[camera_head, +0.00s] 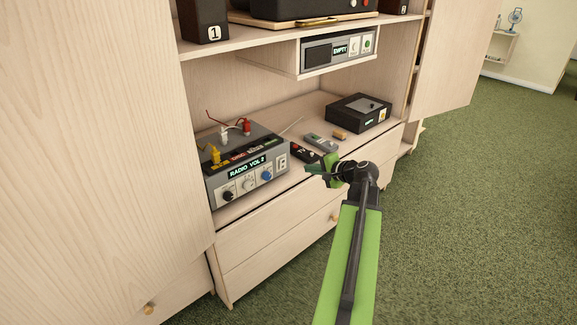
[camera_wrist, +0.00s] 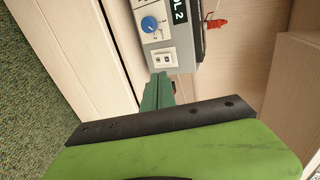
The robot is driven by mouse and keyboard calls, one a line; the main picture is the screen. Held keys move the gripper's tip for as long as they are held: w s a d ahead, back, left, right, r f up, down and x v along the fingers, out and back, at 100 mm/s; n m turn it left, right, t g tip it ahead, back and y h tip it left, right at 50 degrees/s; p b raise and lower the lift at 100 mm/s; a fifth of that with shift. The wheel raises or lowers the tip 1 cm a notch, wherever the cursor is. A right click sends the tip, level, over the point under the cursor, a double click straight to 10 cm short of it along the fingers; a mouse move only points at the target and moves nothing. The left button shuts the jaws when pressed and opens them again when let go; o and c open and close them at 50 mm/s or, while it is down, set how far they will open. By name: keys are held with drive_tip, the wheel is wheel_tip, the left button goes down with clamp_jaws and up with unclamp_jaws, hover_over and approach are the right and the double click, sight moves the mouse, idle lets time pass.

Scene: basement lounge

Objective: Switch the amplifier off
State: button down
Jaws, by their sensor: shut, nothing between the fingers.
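The amplifier (camera_head: 245,165) is a grey box on the cabinet's lower shelf, its display (camera_head: 247,168) lit with "RADIO VOL 2". Its front has black, white and blue knobs and a white rocker switch (camera_head: 282,160) at the right end. The switch also shows in the wrist view (camera_wrist: 164,59), beside the blue knob (camera_wrist: 150,24); which way it is pressed is too small to tell. My gripper (camera_head: 311,170) is shut and empty, to the right of the amplifier. In the wrist view its green fingers (camera_wrist: 158,82) point at the switch from just below; contact is unclear.
Remotes (camera_head: 320,142) and a small tan object (camera_head: 340,134) lie on the shelf behind my gripper. A black box (camera_head: 358,112) stands farther right. Red, white and yellow plugs (camera_head: 246,127) stick up from the amplifier. The green carpet (camera_head: 460,200) at right is clear.

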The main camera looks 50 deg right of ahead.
drive_tip(key=b, duration=0.5)
approach(283, 161)
wheel_tip(283, 161, down, 4)
drive_tip(key=w, duration=0.3)
drive_tip(key=w+r+p, duration=0.1)
drive_tip(key=w, duration=0.1)
drive_tip(key=shift+a+r, duration=0.1)
drive_tip(key=shift+r, duration=0.05)
drive_tip(key=shift+w, duration=0.45)
